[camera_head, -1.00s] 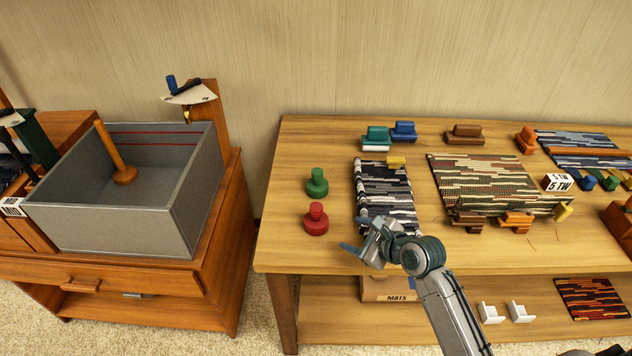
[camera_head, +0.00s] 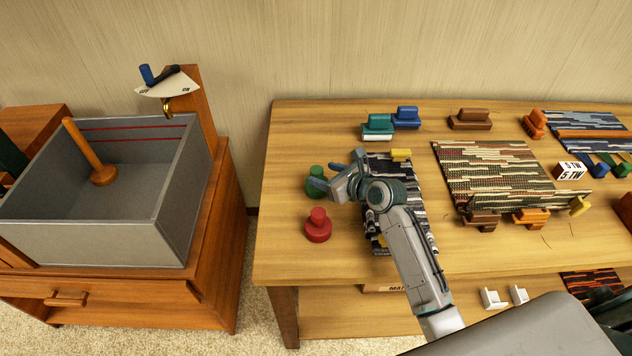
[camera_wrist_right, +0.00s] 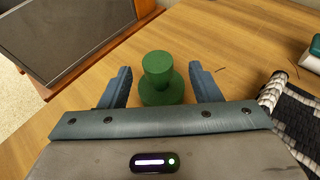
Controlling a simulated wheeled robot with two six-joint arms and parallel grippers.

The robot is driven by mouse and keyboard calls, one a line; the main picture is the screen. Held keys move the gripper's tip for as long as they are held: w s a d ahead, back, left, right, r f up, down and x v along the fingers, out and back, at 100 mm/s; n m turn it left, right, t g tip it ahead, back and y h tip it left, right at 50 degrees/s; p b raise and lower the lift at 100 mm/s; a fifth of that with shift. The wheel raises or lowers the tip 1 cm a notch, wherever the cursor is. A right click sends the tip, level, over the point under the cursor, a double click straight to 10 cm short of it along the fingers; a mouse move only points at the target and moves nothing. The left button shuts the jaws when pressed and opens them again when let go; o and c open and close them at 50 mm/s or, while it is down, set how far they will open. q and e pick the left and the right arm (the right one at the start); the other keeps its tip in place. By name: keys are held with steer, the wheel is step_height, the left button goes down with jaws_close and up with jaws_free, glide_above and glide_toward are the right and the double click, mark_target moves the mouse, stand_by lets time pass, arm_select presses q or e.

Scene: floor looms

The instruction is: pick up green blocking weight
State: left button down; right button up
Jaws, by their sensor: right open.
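The green blocking weight (camera_head: 316,181) stands upright on the wooden table, left of the black and white woven mat (camera_head: 408,213). In the head view it is partly hidden by my right gripper (camera_head: 335,177). In the right wrist view the weight (camera_wrist_right: 160,79) shows a round knob on a wider base, and its base reaches between the two fingertips of my right gripper (camera_wrist_right: 160,82). The fingers are spread, one on each side, with gaps to the weight. My left gripper is not seen.
A red weight (camera_head: 318,226) stands just in front of the green one. Teal (camera_head: 377,125) and blue (camera_head: 406,117) blocks stand behind the mat. A grey bin (camera_head: 100,240) with a wooden-handled tool sits on the cabinet at left, across a gap from the table (camera_head: 285,250).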

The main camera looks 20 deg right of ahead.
mark_target(312, 170)
steer(key=shift+w+a+f, duration=0.1)
steer(key=shift+w+a, duration=0.05)
steer(key=shift+w, duration=0.1)
steer(key=x, duration=0.4)
steer(key=shift+w+a+f+p, duration=0.15)
steer(key=shift+p, duration=0.25)
steer(key=shift+w+a+f, duration=0.15)
steer(key=shift+w+f, duration=0.05)
steer(key=shift+w, duration=0.1)
steer(key=shift+s, duration=0.1)
steer(key=shift+c, duration=0.5)
steer(key=c, duration=0.3)
jaws_close()
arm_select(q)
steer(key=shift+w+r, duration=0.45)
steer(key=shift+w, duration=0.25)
arm_select(e)
steer(key=shift+r, duration=0.15)
